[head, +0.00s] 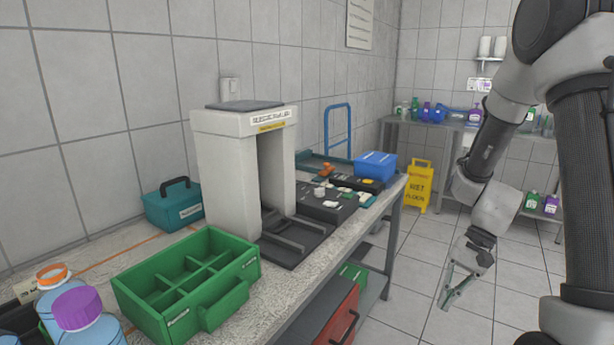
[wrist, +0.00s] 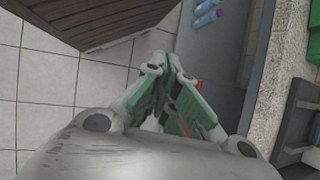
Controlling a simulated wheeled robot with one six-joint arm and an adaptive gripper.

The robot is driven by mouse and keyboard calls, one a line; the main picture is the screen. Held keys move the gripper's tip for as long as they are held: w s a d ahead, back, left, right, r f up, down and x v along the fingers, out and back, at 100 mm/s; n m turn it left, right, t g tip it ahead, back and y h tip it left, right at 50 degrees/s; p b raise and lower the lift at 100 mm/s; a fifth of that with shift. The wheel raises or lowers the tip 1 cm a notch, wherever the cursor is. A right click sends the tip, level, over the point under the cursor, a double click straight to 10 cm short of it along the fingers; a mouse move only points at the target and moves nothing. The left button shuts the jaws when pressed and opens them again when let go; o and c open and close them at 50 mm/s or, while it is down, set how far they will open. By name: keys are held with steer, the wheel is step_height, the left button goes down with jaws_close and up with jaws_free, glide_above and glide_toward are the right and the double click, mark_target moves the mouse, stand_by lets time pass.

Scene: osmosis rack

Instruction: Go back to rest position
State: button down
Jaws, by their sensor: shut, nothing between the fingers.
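My gripper (head: 449,297) hangs low at the right of the head view, over the tiled floor, with its fingers pointing down. It is to the right of the bench and apart from it. In the wrist view my gripper (wrist: 176,125) shows its green-padded fingers close together, with no object seen between them. My arm comes down from the upper right of the head view, bent at the elbow.
The bench (head: 352,232) carries a green compartment box (head: 185,285), a white arch-shaped machine (head: 228,165) and a blue bin (head: 376,165). A yellow wet-floor sign (head: 419,187) and a rear shelf (head: 440,125) stand behind. Floor around my gripper is clear.

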steer(key=s+d+r+n+t+h, duration=0.2)
steer(key=s+r, duration=0.3)
steer(key=r, duration=0.6)
steer(key=s+d+r+n+t+h, duration=0.3)
steer(key=s+r+n+t, duration=0.2)
steer(key=r, duration=0.7)
steer(key=shift+s+d+r, duration=0.2)
steer(key=shift+s, duration=0.45)
